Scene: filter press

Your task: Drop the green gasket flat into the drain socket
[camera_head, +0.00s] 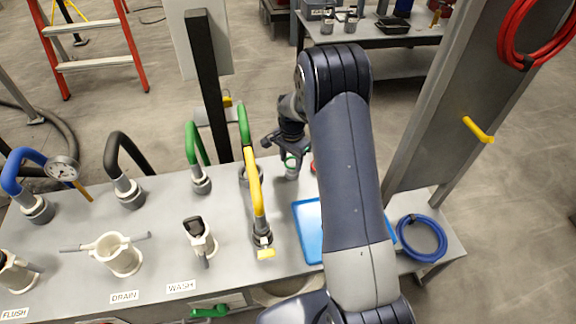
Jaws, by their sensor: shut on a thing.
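My gripper (288,151) is at the back of the grey bench, left of my upper arm link. The drain socket (121,261) is a cream cup with an open top and two side handles, behind the DRAIN label at the front left. The gripper is well to the right of and behind it.
Between gripper and drain socket stand a yellow curved pipe (254,185), green pipes (194,145) and the WASH fitting (200,240). A black pipe (118,150) and a blue pipe are at left. A blue tray (308,228) and blue hose coil (422,239) lie right.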

